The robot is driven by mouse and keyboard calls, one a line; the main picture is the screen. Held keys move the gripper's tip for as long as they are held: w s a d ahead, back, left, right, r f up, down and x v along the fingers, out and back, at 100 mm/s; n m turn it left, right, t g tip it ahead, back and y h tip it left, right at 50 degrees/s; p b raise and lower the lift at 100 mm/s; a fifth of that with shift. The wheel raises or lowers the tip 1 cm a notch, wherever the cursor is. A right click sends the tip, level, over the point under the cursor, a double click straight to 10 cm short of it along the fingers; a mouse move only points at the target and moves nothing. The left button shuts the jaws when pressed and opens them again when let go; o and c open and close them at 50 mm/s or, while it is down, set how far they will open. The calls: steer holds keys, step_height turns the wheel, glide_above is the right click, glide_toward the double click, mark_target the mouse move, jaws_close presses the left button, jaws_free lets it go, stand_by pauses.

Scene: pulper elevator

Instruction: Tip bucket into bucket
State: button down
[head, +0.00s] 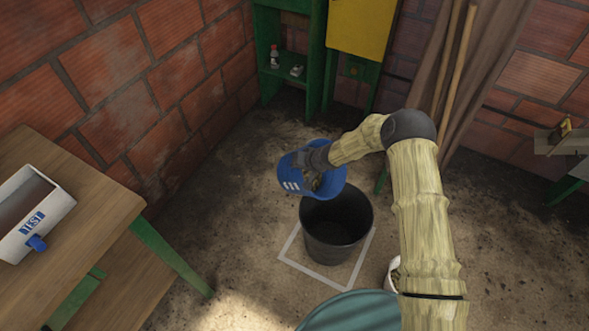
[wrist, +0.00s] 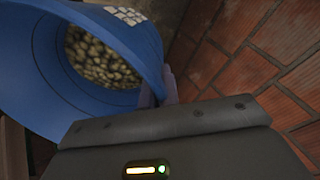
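A blue bucket (head: 294,178) with a white label hangs from my gripper (head: 318,165) above the back-left rim of a black bucket (head: 335,238). In the wrist view the blue bucket (wrist: 38,70) shows its open mouth, with many pale yellowish-brown beans or fruits (wrist: 100,60) inside. My gripper's fingers (wrist: 165,88) are closed at the blue bucket's rim; the exact contact is partly hidden. The blue bucket looks tilted, but how far I cannot tell. The black bucket stands upright on the floor inside a pale square outline (head: 300,268); its visible inside looks dark.
A wooden table (head: 95,195) with a white tray marked TEST (head: 50,220) stands at left. A teal round top (head: 350,315) and a small white container (head: 392,272) are in front. A green shelf (head: 285,80) and boards stand behind. Floor left of the black bucket is clear.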

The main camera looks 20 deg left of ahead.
steer(key=shift+d+r+y+b, duration=0.4)
steer(key=shift+y+b, duration=0.3)
steer(key=shift+b, duration=2.2)
steer(key=b, duration=0.1)
steer(key=d+y+b, duration=0.1)
steer(key=b, duration=0.1)
steer(key=shift+s+d+f+t, duration=0.1)
steer(key=shift+s+f+t, duration=0.05)
steer(key=shift+f+t, duration=0.15)
steer(key=shift+s+d+f+m+t+y+b, duration=0.1)
steer(key=shift+s+d+f+t+y+b, duration=0.5)
steer(key=shift+d+y+b, duration=1.7)
steer(key=shift+s+d+f+m+t+y+b, duration=0.25)
steer(key=shift+d+f+b, duration=0.95)
steer(key=shift+b, duration=2.4)
steer(key=shift+s+d+f+n+t+y+b, duration=0.1)
steer(key=shift+s+d+f+t+y+b, duration=0.25)
steer(key=shift+d+y+b, duration=1.65)
steer(key=s+d+t+y+b, duration=0.1)
steer(key=d+y+b, duration=0.2)
steer(key=d+b, duration=0.4)
steer(key=shift+s+d+f, duration=0.15)
steer(key=shift+s+f, duration=0.15)
steer(key=shift+f, duration=0.15)
steer(key=shift+r+m, duration=0.1)
steer(key=shift+m, duration=0.15)
